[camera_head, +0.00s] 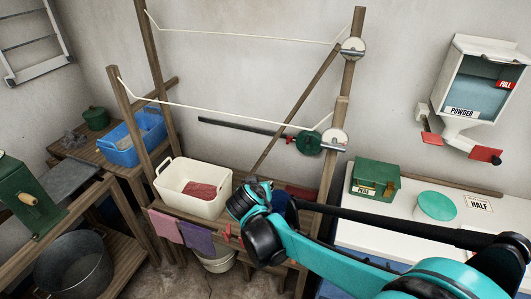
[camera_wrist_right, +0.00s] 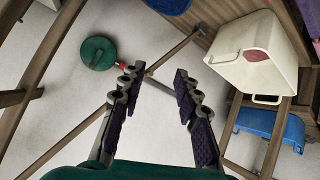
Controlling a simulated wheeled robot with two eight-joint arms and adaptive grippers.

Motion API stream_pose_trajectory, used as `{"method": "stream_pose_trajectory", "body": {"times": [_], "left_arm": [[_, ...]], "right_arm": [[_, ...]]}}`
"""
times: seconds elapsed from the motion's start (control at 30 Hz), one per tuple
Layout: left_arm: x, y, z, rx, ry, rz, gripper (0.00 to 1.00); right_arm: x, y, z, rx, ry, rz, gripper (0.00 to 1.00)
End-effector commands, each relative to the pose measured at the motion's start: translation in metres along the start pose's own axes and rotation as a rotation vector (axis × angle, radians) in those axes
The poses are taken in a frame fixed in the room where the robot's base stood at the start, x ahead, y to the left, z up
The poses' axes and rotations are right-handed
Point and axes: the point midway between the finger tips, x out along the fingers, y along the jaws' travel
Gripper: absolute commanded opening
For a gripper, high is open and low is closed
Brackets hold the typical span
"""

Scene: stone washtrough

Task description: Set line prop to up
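A dark lever bar (camera_head: 240,125) runs leftward, almost level and slightly raised at its far end, from a green disc (camera_head: 309,143) with a red piece on the wall. A diagonal wooden pole (camera_head: 297,108) leans between the right post and the bench. I cannot tell which of these is called the line prop. The right wrist view shows the green disc (camera_wrist_right: 98,53), the bar (camera_wrist_right: 160,86) and the pole (camera_wrist_right: 62,142). My right gripper (camera_wrist_right: 155,80) is open with nothing between its fingers, the bar showing behind them. In the head view, my right arm covers its fingertips. My left gripper is not in view.
Two white lines (camera_head: 225,107) stretch between wooden posts. A white basin (camera_head: 193,187) with a red cloth stands on the bench left of my right arm. A blue basin (camera_head: 131,137) is further left. A green box (camera_head: 375,180) sits on the white counter at right.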

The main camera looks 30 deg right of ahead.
Motion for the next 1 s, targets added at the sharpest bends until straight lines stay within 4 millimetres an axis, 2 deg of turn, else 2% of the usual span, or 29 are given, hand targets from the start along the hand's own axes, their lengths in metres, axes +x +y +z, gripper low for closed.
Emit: {"method": "stream_pose_trajectory", "body": {"times": [0.03,0.2,0.4,0.53,0.73,0.87,1.0], "left_arm": [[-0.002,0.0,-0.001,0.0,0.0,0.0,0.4],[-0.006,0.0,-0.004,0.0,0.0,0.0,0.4],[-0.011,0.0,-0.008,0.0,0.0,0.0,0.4],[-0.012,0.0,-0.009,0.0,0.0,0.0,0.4],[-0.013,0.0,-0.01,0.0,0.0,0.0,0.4],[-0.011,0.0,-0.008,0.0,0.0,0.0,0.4],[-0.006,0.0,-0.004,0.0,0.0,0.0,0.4]], "right_arm": [[0.019,-0.001,-0.015,0.02,0.038,0.044,0.33],[0.076,-0.001,-0.05,0.094,0.196,0.177,0.33],[0.131,-0.009,-0.067,0.166,0.4,0.276,0.33],[0.153,-0.016,-0.066,0.194,0.509,0.304,0.33],[0.168,-0.021,-0.061,0.214,0.598,0.317,0.33],[0.177,-0.018,-0.064,0.217,0.61,0.321,0.33],[0.195,-0.01,-0.075,0.217,0.609,0.322,0.33]]}}
